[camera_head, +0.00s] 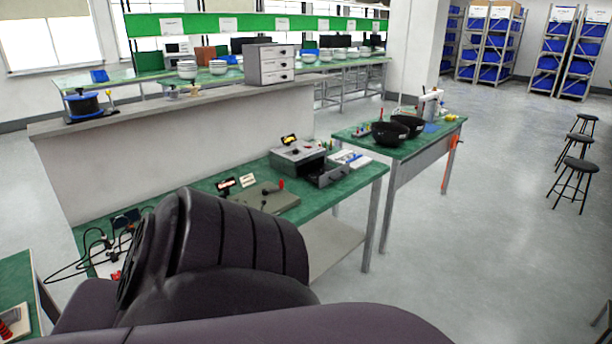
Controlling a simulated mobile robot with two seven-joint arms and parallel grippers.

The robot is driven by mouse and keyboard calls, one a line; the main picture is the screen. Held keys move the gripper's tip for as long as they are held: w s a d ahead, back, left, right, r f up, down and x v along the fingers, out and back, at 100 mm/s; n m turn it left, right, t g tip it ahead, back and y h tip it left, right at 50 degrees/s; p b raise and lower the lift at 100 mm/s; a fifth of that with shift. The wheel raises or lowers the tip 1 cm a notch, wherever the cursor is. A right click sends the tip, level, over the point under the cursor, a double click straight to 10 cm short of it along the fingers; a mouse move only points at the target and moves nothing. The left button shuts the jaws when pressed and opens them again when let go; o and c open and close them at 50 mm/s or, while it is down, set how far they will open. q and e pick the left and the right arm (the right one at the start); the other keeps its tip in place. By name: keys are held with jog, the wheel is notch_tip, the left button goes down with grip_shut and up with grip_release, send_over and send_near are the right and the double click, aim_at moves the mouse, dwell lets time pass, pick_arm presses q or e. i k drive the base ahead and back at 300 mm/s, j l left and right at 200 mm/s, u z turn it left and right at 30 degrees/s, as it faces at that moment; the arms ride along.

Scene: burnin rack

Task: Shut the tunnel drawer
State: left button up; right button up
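The tunnel drawer (331,177) belongs to a grey box-shaped unit (299,152) on the green-topped bench. The drawer stands pulled out from the unit's front, toward the bench's right front edge. A dark opening shows between the drawer front and the unit. A large dark part of my own arm fills the lower left and middle of the view, nearer than the bench. Neither of my grippers can be made out, and nothing is seen touching the drawer.
A grey plate with a red-knobbed lever (265,197) lies left of the drawer. White papers (350,158) lie behind it. Cables (95,250) are at the bench's left end. A second bench with black bowls (389,133) stands behind. The floor at right is clear up to the stools (578,166).

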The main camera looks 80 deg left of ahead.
aim_at(321, 174)
jog(key=j+u, duration=0.1)
jog(key=u, duration=2.9)
jog(key=i+l+u, duration=0.2)
jog(key=l+u, duration=0.15)
jog(key=i+l+u, duration=0.15)
jog(key=l+u, duration=0.2)
jog(key=i+l+u, duration=0.15)
jog(key=l, duration=0.3)
jog(key=l+u, duration=0.1)
jog(key=l, duration=0.35)
jog(key=i+l, duration=0.1)
jog(key=l, duration=0.25)
jog(key=i+l, duration=0.1)
jog(key=l, duration=0.25)
jog(key=i+l, duration=0.1)
jog(key=l, duration=0.25)
jog(key=i+l, duration=0.1)
jog(key=l, duration=0.25)
jog(key=u, duration=0.05)
